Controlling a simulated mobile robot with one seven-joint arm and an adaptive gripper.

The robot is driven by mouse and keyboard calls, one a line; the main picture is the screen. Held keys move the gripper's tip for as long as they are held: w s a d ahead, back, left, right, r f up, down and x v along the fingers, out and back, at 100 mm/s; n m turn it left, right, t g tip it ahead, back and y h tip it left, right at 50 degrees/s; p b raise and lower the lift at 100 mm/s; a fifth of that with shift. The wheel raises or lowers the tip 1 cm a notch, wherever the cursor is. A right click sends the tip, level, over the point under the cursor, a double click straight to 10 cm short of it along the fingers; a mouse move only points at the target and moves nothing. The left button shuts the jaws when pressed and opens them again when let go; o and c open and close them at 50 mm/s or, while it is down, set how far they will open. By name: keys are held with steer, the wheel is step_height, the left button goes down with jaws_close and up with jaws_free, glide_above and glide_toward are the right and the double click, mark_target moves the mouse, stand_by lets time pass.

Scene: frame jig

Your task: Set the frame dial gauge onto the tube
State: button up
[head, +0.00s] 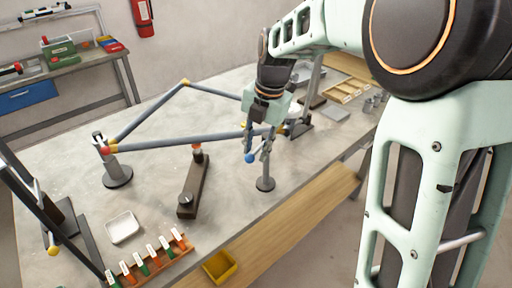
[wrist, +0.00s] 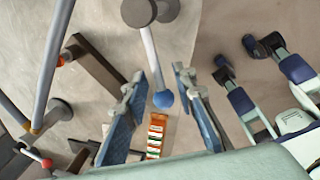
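The bicycle-like frame of grey-blue tubes with yellow joints stands over the bench; its near tube (head: 185,141) runs toward my gripper. In the wrist view a tube (wrist: 52,62) crosses at the left. My gripper (head: 258,154) points down at the tube's right end, beside a round-based post (head: 265,183). In the wrist view its two fingers are apart, with a thin rod ending in a blue ball (wrist: 163,99) showing between them; no contact is visible. The blue ball also shows in the head view (head: 249,158). I cannot pick out a dial gauge for certain.
A dark bar fixture (head: 190,192) stands under the tube, and a round-based stand (head: 117,176) at its left end. A white dish (head: 122,227), a rack of coloured tags (head: 150,259) and a yellow bin (head: 219,266) lie in front.

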step_height(320, 180, up, 12)
steer(key=s+d, duration=0.1)
steer(key=shift+d, duration=0.35)
steer(key=shift+f, duration=0.15)
